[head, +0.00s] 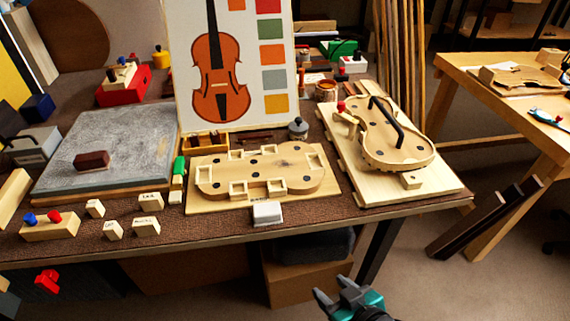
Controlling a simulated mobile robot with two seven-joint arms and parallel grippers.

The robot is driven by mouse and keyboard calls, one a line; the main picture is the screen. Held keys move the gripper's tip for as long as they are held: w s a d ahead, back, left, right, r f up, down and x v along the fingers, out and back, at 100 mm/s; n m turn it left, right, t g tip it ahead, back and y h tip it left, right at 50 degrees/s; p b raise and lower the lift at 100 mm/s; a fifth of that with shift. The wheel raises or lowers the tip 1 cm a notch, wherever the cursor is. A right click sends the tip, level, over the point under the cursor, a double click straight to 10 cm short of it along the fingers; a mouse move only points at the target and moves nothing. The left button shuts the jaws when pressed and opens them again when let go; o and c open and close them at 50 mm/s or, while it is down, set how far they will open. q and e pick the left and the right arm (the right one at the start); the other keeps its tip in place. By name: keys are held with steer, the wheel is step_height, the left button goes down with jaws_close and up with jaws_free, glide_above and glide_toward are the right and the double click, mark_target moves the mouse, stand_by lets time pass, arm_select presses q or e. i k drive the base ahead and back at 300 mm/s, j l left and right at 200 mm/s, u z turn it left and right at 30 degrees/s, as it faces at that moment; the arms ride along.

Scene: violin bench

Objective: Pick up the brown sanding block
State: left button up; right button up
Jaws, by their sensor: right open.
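The brown sanding block (92,160) lies on the grey slab (125,135) at the left of the bench. It is small, dark reddish-brown, with nothing on top of it. My right gripper (334,291) is at the bottom of the head view, in front of the bench edge and low, far to the right of the block. Its fingers are apart and nothing is between them. My left gripper does not show.
A violin mould board (325,190) lies mid-bench, with a violin body (410,151) on a board to its right. Small wooden blocks (147,227) stand near the front edge. A violin poster (175,60) stands behind. A second table (480,76) is at right.

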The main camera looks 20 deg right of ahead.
mark_target(99, 160)
steer(key=z, duration=0.5)
steer(key=j+z, duration=0.35)
steer(key=k+j+z, duration=0.1)
steer(key=z, duration=0.25)
steer(key=k+j, duration=0.1)
steer(key=j, duration=0.2)
steer(key=k+j, duration=0.1)
steer(key=j, duration=0.2)
steer(key=k+j, duration=0.1)
steer(key=j, duration=0.2)
